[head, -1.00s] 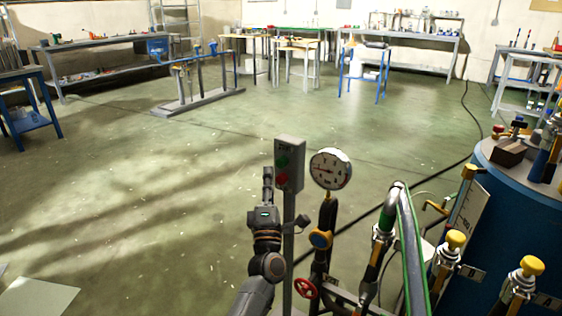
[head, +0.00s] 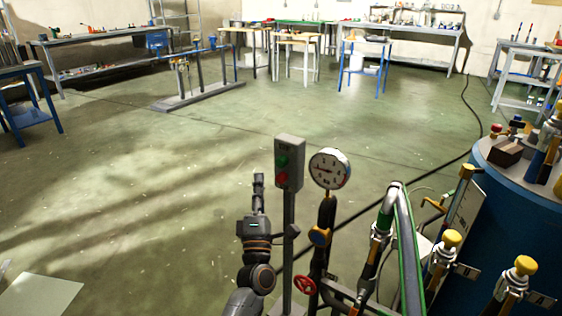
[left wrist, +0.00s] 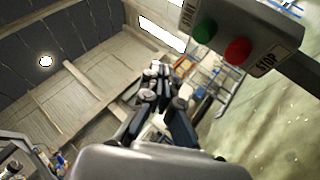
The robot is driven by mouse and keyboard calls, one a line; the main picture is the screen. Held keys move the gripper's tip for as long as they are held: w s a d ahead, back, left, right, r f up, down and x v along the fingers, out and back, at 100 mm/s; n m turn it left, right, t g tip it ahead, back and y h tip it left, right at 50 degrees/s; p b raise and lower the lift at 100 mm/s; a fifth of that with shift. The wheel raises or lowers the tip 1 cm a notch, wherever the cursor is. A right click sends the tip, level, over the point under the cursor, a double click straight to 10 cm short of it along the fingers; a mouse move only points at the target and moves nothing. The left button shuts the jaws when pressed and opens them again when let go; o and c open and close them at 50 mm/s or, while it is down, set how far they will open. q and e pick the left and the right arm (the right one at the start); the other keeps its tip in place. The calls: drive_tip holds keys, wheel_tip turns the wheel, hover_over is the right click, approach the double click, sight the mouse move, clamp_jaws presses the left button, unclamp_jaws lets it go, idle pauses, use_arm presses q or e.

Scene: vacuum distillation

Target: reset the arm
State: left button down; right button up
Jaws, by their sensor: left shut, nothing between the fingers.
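My left gripper (head: 258,180) points up in the head view, just left of the grey control box (head: 289,163) on its post. Its fingers are shut with nothing between them, and a small gap shows between it and the box. In the left wrist view the shut fingers (left wrist: 160,75) are near the centre. The box (left wrist: 240,35) is at the upper right there, with a green button (left wrist: 204,31) and a red button (left wrist: 238,50) marked STOP. My right gripper is in neither view.
Right of the box stand a pressure gauge (head: 329,168), a red handwheel (head: 304,285), green-striped pipes (head: 407,245) and yellow-capped valves (head: 447,245). A blue tank (head: 520,205) is at the right. Workbenches (head: 400,27) line the back.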

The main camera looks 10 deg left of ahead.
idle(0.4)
